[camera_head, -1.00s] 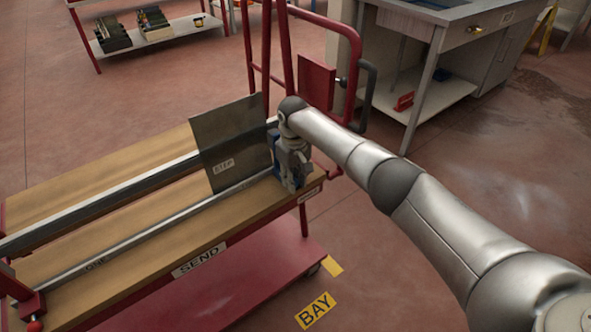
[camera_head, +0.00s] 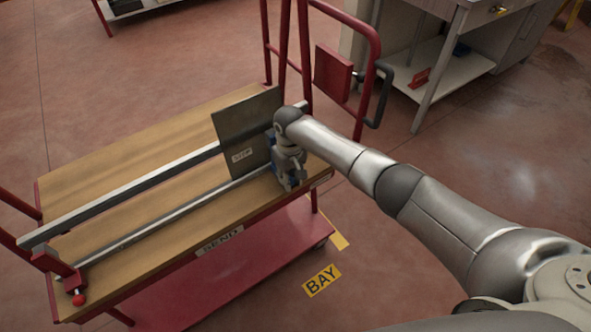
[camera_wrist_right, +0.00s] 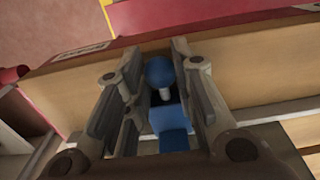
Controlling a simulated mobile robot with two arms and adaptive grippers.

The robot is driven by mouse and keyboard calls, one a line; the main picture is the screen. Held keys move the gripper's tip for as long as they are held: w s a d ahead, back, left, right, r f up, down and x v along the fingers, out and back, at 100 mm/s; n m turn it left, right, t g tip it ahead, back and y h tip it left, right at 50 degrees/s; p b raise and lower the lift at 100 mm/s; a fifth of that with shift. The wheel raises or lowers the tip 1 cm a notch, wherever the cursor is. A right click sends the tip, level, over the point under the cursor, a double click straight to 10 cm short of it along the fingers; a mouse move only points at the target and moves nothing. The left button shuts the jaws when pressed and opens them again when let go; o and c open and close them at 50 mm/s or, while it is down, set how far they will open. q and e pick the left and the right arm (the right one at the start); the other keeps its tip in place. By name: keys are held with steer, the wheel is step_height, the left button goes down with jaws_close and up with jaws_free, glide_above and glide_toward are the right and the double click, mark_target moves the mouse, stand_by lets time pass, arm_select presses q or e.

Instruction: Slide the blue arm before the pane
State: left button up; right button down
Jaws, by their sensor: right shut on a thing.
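My right gripper (camera_head: 288,172) is at the right end of the wooden cart top, shut on the blue arm (camera_head: 273,147) and hiding most of it. In the right wrist view, the blue arm's round knob (camera_wrist_right: 160,72) shows between the fingers of the right gripper (camera_wrist_right: 155,85), with a blue block (camera_wrist_right: 170,125) below it. A dark grey upright plate (camera_head: 240,118) with a small label stands just left of the gripper; I cannot tell whether it is the pane. My left gripper is out of view.
A thin metal rail (camera_head: 165,220) runs along the cart top, with a thicker bar (camera_head: 130,196) behind it. A red bracket (camera_head: 62,270) stands at the left end. The red cart frame and handle (camera_head: 372,75) rise behind the gripper. Bare wood (camera_head: 130,140) lies behind the bar.

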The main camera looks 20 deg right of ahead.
mark_target(276, 193)
steer(key=shift+s+a+p, duration=0.3)
steer(key=shift+a+p, duration=0.05)
steer(key=shift+a, duration=0.5)
steer(key=shift+s+a+p, duration=0.3)
steer(key=shift+a, duration=0.55)
steer(key=shift+s+a+p, duration=0.3)
steer(key=shift+a+p, duration=0.05)
steer(key=shift+a, duration=0.5)
steer(key=c, duration=1.2)
jaws_free()
steer(key=shift+o, duration=0.2)
steer(key=shift+r, duration=0.1)
step_height(276, 193, up, 12)
steer(key=shift+s, duration=0.1)
